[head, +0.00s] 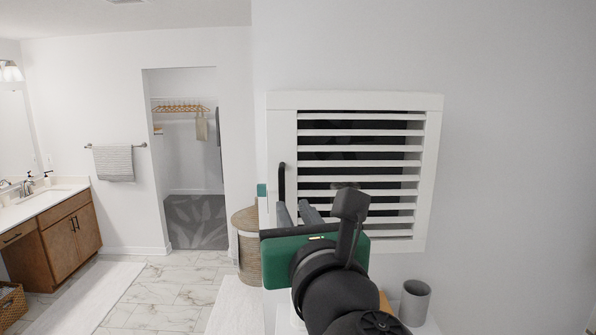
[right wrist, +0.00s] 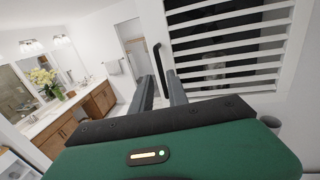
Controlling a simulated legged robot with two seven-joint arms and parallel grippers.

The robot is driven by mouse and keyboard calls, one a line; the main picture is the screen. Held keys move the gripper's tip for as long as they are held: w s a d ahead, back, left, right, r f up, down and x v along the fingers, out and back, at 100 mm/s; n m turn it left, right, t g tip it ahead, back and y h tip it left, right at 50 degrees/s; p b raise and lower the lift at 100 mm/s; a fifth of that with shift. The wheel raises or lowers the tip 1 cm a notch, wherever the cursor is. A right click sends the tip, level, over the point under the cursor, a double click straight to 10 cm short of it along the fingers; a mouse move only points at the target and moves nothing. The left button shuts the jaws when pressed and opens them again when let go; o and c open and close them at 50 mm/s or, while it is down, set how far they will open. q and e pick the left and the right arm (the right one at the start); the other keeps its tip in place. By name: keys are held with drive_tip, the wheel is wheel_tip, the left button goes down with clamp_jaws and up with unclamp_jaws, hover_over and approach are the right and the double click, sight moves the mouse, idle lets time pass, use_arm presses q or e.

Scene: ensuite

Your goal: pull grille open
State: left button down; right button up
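The white slatted grille (head: 433,170) is on the wall right of centre in the head view, and its slats (right wrist: 235,52) fill the upper right of the right wrist view. It looks flush with its frame. A dark upright bar handle (head: 281,182) is on its left side; it also shows in the right wrist view (right wrist: 160,62). My right gripper (head: 296,206) is open and empty, its two grey fingers apart just below the handle in the picture. In the wrist view the handle shows beyond and between the fingertips (right wrist: 160,82), apparently not gripped. My left gripper is not in view.
A grey cup (head: 414,302) stands below the grille at right. A round woven basket (head: 246,245) is left of my gripper. A wooden vanity (head: 75,235) lines the far left, and a closet opening (head: 188,150) is at the back. The tiled floor between holds rugs.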

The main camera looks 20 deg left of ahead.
sight(282, 192)
drive_tip(key=p+x, duration=0.1)
drive_tip(key=x, duration=0.3)
drive_tip(key=p+x, duration=0.1)
drive_tip(key=x, duration=0.3)
drive_tip(key=shift+a, duration=0.5)
drive_tip(key=shift+w+r, duration=0.1)
drive_tip(key=shift+w, duration=0.8)
drive_tip(key=shift+w+f, duration=0.25)
drive_tip(key=shift+w, duration=0.2)
drive_tip(key=shift+s, duration=0.1)
drive_tip(key=shift+s+a, duration=0.15)
drive_tip(key=shift+a, duration=0.2)
clamp_jaws()
